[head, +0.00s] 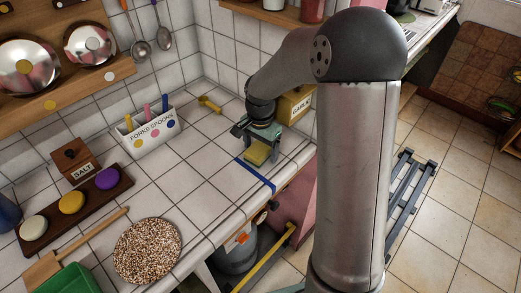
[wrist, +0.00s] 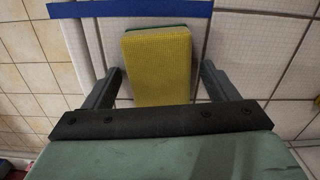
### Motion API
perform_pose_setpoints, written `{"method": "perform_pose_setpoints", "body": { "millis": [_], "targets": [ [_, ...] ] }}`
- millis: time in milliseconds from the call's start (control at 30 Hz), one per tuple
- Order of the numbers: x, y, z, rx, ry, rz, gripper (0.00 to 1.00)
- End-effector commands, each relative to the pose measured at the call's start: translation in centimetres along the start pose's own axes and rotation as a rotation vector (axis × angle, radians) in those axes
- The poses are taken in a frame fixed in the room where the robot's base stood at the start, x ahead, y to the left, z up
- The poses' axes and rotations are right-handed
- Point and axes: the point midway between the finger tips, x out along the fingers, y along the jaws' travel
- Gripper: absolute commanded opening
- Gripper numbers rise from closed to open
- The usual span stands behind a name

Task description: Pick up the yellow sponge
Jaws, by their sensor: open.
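The yellow sponge (head: 257,153) lies on the white tiled counter near its front edge, just beside a blue strip. In the wrist view the sponge (wrist: 158,65) shows its yellow face and a thin green layer at its far end. My gripper (head: 257,146) is above the sponge and pointing down. In the wrist view its two fingers (wrist: 160,82) are spread, one on each side of the sponge, with a gap on both sides. The near end of the sponge is hidden behind the gripper body.
A blue strip (head: 255,176) crosses the counter. The box marked garlic (head: 294,106) stands close behind my gripper. A white forks and spoons holder (head: 147,135) and a yellow scoop-like thing (head: 209,104) are to the left. A speckled round mat (head: 147,250) lies at front left.

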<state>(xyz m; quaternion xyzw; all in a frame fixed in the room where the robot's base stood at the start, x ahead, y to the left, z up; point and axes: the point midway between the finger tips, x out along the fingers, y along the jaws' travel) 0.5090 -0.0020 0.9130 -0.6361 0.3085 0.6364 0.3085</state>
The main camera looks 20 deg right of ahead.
Motion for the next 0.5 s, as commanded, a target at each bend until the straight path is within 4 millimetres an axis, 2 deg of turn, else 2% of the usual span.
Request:
{"method": "perform_pose_setpoints", "body": {
  "millis": [100,267,500],
  "targets": [
    [-0.02,0.0,-0.01,0.0,0.0,0.0,0.77],
    [-0.03,0.0,-0.01,0.0,0.0,0.0,0.33],
    [-0.05,0.0,-0.01,0.0,0.0,0.0,0.32]
  ]
}}
